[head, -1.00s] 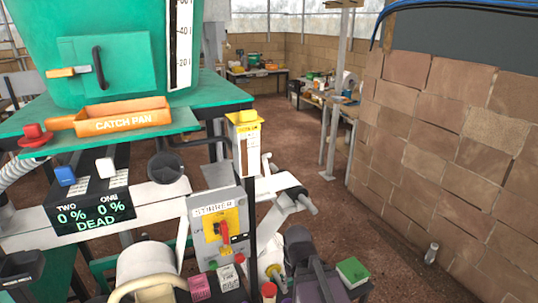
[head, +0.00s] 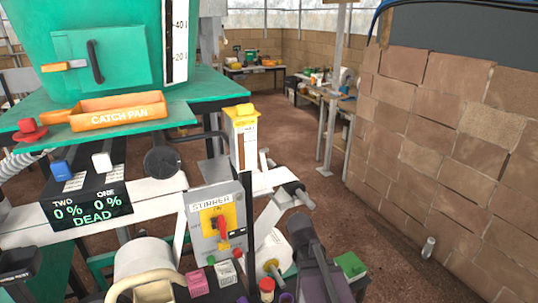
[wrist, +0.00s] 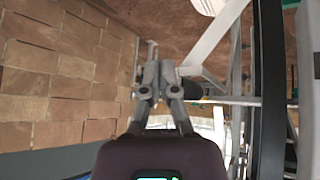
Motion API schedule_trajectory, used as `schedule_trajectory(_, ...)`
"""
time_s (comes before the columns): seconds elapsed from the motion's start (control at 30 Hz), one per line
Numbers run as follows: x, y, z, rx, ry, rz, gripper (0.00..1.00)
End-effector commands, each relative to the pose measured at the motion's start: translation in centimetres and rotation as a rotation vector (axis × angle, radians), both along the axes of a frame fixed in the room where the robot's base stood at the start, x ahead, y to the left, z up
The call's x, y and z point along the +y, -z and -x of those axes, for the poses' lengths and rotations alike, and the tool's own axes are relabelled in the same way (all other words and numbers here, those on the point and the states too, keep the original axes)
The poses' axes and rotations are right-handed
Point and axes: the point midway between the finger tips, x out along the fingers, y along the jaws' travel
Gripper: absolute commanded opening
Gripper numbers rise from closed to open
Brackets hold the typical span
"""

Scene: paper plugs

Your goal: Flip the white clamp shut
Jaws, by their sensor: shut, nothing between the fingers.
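A small white block (head: 102,161), which looks like the white clamp, stands up on the dark panel above the label ONE in the head view. A blue one (head: 62,170) stands to its left above TWO. Whether the white one is open or shut is too small to tell. My gripper (wrist: 154,62) shows in the wrist view with its grey fingers together and empty. It points toward the brick wall and floor, and the white clamp is not visible in that view.
The stirrer switch box (head: 217,222) and a yellow-topped post (head: 243,130) stand to the right.

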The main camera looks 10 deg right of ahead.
Motion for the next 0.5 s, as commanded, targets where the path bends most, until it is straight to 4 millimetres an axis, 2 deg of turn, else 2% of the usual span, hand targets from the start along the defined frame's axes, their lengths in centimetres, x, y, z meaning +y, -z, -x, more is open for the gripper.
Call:
schedule_trajectory(0.2, -1.8, -2.6, -4.2, -0.225, 0.024, 0.046, 0.0)
schedule_trajectory(0.5, -2.9, -6.9, -8.7, -0.527, -0.004, 0.078, 0.0)
